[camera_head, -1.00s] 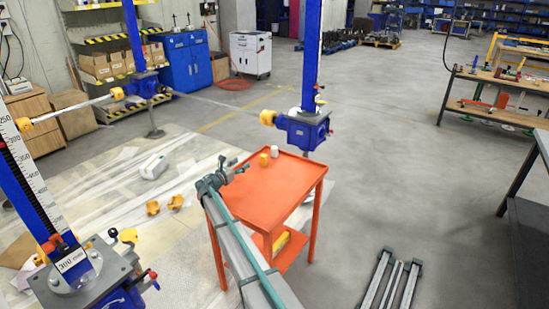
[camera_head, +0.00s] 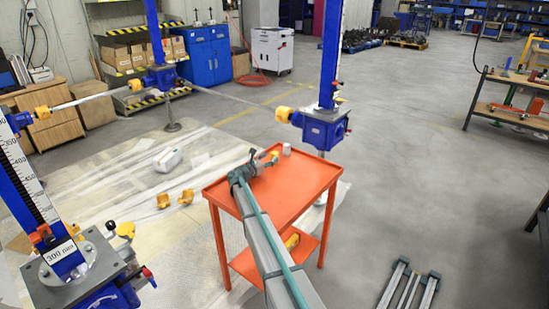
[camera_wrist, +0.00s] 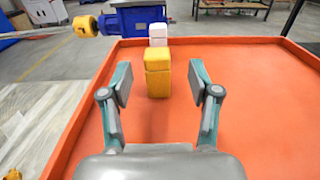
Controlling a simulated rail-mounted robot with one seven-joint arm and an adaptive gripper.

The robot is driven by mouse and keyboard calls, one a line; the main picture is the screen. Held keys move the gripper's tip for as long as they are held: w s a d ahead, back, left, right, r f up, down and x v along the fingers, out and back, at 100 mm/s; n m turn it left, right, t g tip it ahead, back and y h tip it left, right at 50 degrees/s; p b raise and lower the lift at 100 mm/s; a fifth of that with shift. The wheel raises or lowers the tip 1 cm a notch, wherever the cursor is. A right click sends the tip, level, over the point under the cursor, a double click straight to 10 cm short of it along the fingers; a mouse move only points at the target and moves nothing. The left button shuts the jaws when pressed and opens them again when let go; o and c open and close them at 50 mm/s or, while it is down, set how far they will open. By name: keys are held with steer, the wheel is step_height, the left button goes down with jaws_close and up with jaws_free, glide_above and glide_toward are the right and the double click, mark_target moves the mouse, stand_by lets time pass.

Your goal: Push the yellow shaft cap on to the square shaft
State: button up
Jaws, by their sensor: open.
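The yellow shaft cap (camera_wrist: 158,72) stands upright on the orange cart top, straight ahead of my gripper (camera_wrist: 160,84) in the wrist view. My gripper is open and empty, its two fingers spread on either side of the line to the cap, with the cap just beyond the fingertips. In the head view my gripper (camera_head: 267,159) is low over the cart, with the yellow cap (camera_head: 274,156) partly hidden by it. A blue gearbox (camera_head: 322,128) at the foot of a blue column stands behind the cart. I cannot make out a bare square shaft end on it.
A white block-like cap (camera_wrist: 158,38) stands just behind the yellow one. The orange cart (camera_head: 310,178) has a raised rim. A yellow coupling (camera_head: 283,114) joins a long bar to the gearbox's left side. Another jack (camera_head: 70,260) stands at the left front.

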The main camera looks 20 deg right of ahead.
mark_target(272, 155)
steer(key=p+x, duration=0.1)
steer(key=x, duration=0.4)
steer(key=shift+w+a, duration=0.1)
steer(key=shift+w, duration=0.1)
steer(key=shift+c, duration=0.3)
jaws_close()
